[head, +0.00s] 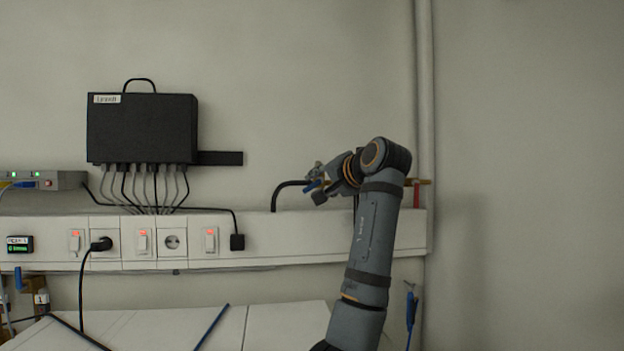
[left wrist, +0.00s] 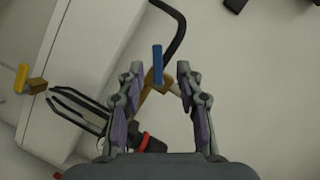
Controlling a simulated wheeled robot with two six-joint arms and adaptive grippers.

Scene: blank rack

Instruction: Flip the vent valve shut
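The vent valve has a flat blue lever (left wrist: 157,66) on a brass body, with a black bent hose (left wrist: 174,30) running from it. In the head view the blue lever (head: 312,185) shows at the end of the black hose (head: 284,187), partly covered by my left gripper (head: 317,188). In the left wrist view my left gripper (left wrist: 158,74) is open, with one finger on each side of the lever. There are gaps on both sides, and I see no contact. My right gripper is in neither view.
A yellow handle (left wrist: 22,77) on a brass fitting shows at the left wrist view's left, near dark prongs (left wrist: 75,105). A black box (head: 142,128) with several cables hangs above a white trunking (head: 275,233) with sockets. A vertical pipe (head: 425,110) stands right of the arm.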

